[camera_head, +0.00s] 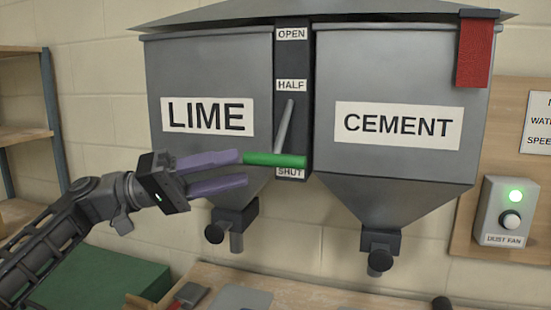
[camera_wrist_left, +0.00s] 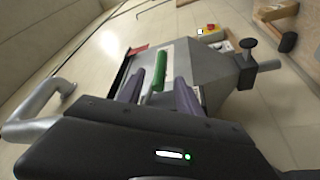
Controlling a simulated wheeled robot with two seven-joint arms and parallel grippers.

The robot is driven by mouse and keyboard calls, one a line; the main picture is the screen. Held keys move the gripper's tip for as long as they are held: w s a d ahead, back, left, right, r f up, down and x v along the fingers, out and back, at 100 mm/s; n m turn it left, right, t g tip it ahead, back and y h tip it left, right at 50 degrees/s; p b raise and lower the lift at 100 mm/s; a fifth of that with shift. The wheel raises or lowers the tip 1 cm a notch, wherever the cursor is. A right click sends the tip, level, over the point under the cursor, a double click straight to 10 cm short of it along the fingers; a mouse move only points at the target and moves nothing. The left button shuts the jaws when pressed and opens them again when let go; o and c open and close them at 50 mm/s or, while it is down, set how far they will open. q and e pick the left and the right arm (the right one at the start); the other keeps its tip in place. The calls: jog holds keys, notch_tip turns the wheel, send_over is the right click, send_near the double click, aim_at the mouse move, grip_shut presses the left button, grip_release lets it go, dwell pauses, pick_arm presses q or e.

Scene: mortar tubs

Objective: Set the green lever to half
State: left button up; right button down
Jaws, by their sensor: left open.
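The green lever handle (camera_head: 274,160) lies across the lower part of the dark scale plate (camera_head: 292,60) between the LIME and CEMENT hoppers. The plate carries the marks OPEN, HALF and SHUT, and the handle is just above the SHUT mark (camera_head: 289,173). A grey rod rises from the handle towards HALF. My left gripper (camera_head: 245,170) is open, with its purple fingertips at the left end of the handle. In the left wrist view the green handle (camera_wrist_left: 160,70) shows ahead between the two fingers. I cannot tell whether they touch it. My right gripper is out of view.
The LIME hopper (camera_head: 210,75) and CEMENT hopper (camera_head: 398,75) flank the plate, with outlets below. A red cloth or flap (camera_head: 475,52) hangs at the upper right. A dust fan box (camera_head: 506,212) with a lit green lamp is at the right. A green box (camera_head: 100,280) stands lower left.

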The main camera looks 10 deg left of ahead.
aim_at(258, 164)
pick_arm(q)
jog(key=p+x, duration=0.1)
jog(key=x, duration=0.7)
jog(key=shift+w+a, duration=0.1)
grip_shut()
dwell(0.5)
dwell(1.0)
